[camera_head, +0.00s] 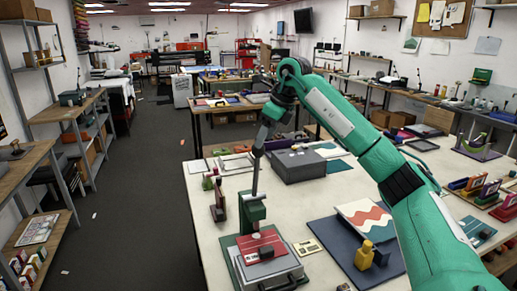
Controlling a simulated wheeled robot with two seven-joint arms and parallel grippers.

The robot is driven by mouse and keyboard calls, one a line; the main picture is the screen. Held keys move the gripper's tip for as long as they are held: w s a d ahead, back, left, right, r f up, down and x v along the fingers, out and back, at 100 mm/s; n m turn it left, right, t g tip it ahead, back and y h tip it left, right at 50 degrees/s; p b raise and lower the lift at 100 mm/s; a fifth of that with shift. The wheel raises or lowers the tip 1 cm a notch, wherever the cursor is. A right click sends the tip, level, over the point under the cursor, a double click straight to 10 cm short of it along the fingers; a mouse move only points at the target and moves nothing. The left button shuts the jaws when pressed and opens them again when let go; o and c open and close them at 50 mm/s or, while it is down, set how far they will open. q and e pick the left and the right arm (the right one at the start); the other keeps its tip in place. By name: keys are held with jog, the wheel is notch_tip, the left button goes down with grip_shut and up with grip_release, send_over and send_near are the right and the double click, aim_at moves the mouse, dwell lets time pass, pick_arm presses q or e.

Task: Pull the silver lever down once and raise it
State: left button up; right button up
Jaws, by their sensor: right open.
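A small press (252,212) with a green column stands on the near part of the white table. A thin, upright, grey lever (255,180) rises from the top of the column. My right gripper (257,152) is open at the upper end of the lever, with its fingers pointing down. I cannot tell whether the fingers touch the lever or stand around it. My left gripper is out of view.
A grey box (298,166) stands behind the press. To its right are a dark blue mat (352,262), a yellow bottle (364,254) and a sheet with red waves (364,217).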

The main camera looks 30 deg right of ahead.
aim_at(258, 152)
jog(key=p+x, duration=0.1)
jog(key=x, duration=0.5)
jog(key=shift+f+p, duration=0.2)
jog(key=shift+p, duration=0.15)
grip_shut()
